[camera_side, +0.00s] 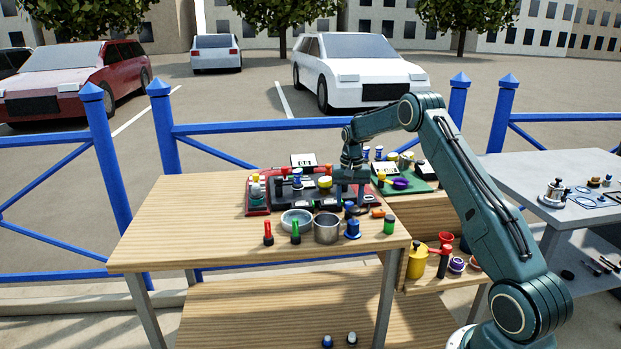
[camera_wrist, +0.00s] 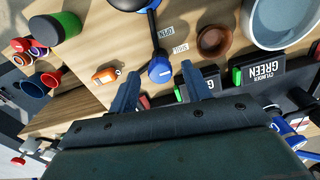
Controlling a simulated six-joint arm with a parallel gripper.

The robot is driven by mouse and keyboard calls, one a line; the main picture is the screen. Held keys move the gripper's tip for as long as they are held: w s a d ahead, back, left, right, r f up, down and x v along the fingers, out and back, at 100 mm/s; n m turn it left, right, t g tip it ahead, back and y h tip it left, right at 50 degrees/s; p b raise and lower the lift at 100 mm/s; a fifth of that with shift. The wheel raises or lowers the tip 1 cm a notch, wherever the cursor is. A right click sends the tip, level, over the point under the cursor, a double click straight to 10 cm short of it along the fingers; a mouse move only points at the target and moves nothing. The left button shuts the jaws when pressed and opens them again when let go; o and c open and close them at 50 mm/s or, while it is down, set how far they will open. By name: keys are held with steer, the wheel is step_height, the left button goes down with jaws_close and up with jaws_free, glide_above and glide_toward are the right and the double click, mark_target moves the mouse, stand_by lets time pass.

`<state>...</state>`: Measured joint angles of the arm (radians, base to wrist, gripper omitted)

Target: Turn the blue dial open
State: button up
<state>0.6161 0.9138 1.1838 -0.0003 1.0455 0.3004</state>
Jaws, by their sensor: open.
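The blue dial shows in the wrist view as a round blue knob (camera_wrist: 159,72) on a black arm that runs up to a base cut off by the top edge. Two small labels, one apparently reading OPEN, lie just right of the arm. In the side view the blue dial (camera_side: 352,229) stands near the table's front right. My gripper (camera_wrist: 160,70) is open, with one finger on each side of the knob in the wrist view. I cannot tell whether they touch it. In the side view my gripper (camera_side: 350,198) points down just above it, its fingertips partly hidden.
A steel pot (camera_side: 327,229), a grey bowl (camera_side: 297,220), a green cylinder (camera_side: 389,224) and an orange item (camera_wrist: 105,76) are close by. Black blocks with a GREEN CYLINDER label (camera_wrist: 265,71) lie to the right in the wrist view. The table's front left is clear.

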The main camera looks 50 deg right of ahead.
steer(key=shift+f, duration=0.35)
steer(key=c, duration=1)
